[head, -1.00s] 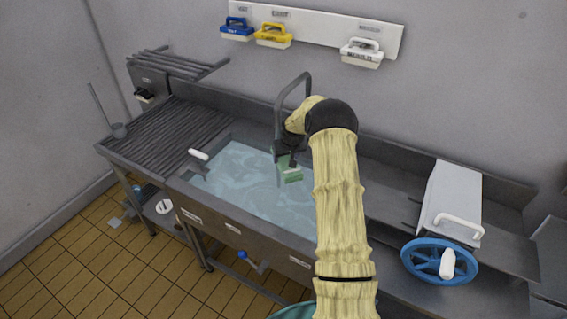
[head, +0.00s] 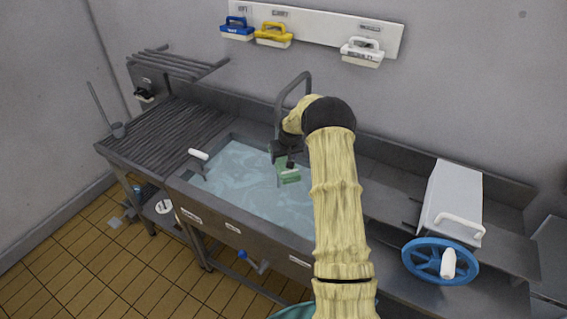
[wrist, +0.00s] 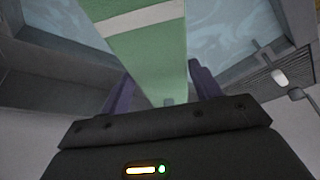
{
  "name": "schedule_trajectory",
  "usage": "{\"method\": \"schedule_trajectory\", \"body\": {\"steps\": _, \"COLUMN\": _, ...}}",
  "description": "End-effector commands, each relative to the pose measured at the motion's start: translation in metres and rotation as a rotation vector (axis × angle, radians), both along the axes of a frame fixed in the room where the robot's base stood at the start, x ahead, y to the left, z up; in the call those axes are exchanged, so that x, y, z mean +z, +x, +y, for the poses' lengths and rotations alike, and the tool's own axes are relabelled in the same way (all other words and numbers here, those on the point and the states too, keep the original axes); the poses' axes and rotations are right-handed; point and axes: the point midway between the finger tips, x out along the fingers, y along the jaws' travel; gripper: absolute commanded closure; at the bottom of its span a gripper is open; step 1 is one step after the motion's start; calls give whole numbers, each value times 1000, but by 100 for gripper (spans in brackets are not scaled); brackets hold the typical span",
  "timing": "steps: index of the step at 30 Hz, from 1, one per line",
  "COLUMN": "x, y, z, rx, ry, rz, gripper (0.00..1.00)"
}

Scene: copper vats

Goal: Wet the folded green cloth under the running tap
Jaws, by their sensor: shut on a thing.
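The folded green cloth (head: 290,179) with a pale stripe hangs from my gripper (head: 287,160) over the water-filled sink basin (head: 235,228). In the wrist view the cloth (wrist: 150,55) lies between the two purple fingers of my gripper (wrist: 160,92), which is shut on it. The tall grey arched tap (head: 279,100) stands at the back of the basin, and the cloth is below and near its spout. My arm hides part of the tap. I cannot clearly make out the water stream or whether it touches the cloth.
A ribbed drainboard (head: 165,130) lies left of the basin. A white-handled lever (head: 198,154) stands at the basin's left edge. A blue handwheel (head: 440,262) and white box (head: 452,200) are at right. Brushes (head: 273,36) hang on the wall rail.

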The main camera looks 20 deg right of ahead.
Motion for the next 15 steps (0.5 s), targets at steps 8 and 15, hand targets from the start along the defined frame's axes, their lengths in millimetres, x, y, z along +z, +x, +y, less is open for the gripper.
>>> {"method": "schedule_trajectory", "body": {"steps": 8, "x": 1, "y": 1, "z": 0, "rx": -1, "ry": 0, "rz": -2, "gripper": 66}}
{"method": "schedule_trajectory", "body": {"steps": 15, "x": 1, "y": -3, "z": -1, "rx": -2, "ry": 1, "rz": -1, "gripper": 66}}
